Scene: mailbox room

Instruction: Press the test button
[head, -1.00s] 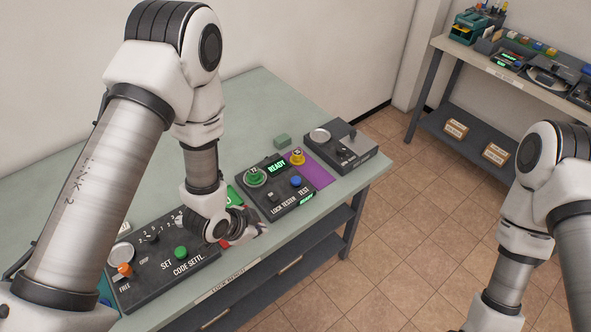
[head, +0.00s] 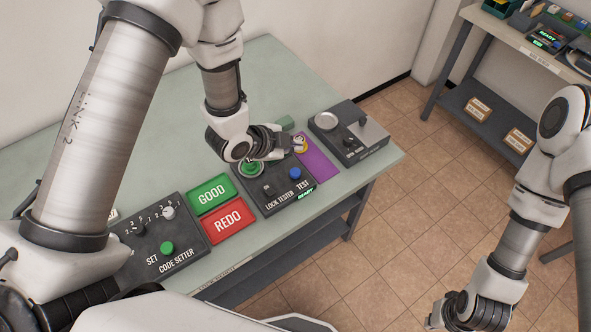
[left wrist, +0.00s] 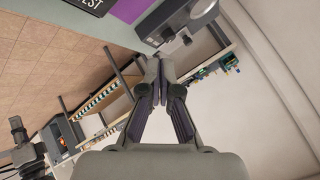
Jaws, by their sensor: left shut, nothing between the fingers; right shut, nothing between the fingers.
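The lock tester (head: 265,199) is a dark box on the bench, and a corner of it with its lettering shows in the left wrist view (left wrist: 88,5). Its blue test button (head: 295,173) is in clear view in the head view, above the TEST label. A green round part (head: 250,168) at its far left is partly covered by my left gripper (head: 303,146). That gripper is shut and empty above the tester's far edge, beyond the button and apart from it; its fingertips also show together in the left wrist view (left wrist: 160,65). My right gripper (head: 431,321) is shut and empty, low at the right.
A yellow-topped piece (head: 300,149) by the purple mat (head: 318,163) is partly hidden by my left fingers. The code setter (head: 160,245), green GOOD mat (head: 212,195) and red REDO mat (head: 230,227) lie left. A dark device (head: 349,135) stands right.

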